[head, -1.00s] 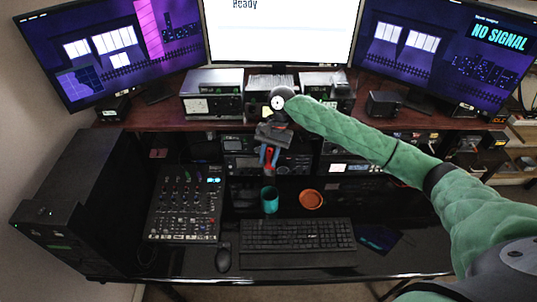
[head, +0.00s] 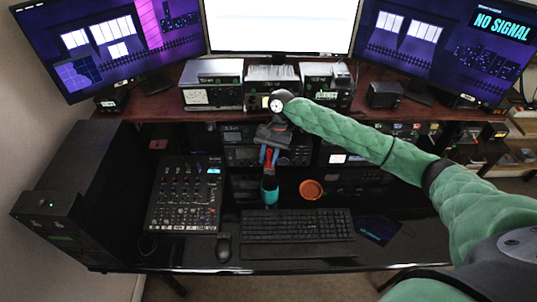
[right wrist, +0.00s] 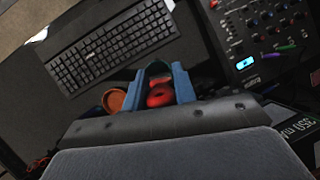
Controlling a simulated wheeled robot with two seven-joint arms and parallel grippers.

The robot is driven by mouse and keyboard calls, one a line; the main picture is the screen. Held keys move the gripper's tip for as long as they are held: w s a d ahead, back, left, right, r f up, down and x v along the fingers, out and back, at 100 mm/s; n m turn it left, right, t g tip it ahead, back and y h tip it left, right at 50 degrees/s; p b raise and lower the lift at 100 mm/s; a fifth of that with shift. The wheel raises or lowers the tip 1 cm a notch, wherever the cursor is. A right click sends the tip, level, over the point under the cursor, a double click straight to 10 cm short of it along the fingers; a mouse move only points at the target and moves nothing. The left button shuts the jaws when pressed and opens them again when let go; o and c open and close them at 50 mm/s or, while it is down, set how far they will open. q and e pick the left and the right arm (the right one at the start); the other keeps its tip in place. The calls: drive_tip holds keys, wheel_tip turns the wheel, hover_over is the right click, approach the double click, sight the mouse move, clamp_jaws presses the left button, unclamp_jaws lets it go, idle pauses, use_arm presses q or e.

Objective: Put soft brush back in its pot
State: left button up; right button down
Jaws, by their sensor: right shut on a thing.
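My right gripper (head: 269,160) has blue fingers shut on the red handle of the soft brush (head: 269,154). It is above the teal pot (head: 269,196), which stands behind the keyboard. A dark part below the fingers lines up with the pot's mouth; I cannot tell how far it is inside. In the right wrist view, the red brush (right wrist: 160,96) sits between the blue fingers (right wrist: 164,84), and the pot is mostly hidden behind them. My left gripper is not in view.
An orange round dish (head: 311,189) lies right of the pot. The keyboard (head: 297,225) and mouse (head: 223,247) are in front, and a mixer (head: 186,196) is on the left. Radio units (head: 212,84) and monitors stand on the raised shelf behind.

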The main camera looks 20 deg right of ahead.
sight(270, 161)
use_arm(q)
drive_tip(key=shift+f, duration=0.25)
use_arm(e)
drive_tip(key=shift+f, duration=2.55)
drive_tip(key=shift+f, duration=0.1)
drive_tip(key=c, duration=1)
unclamp_jaws()
drive_tip(key=shift+c, duration=0.2)
use_arm(q)
drive_tip(key=shift+b, duration=0.3)
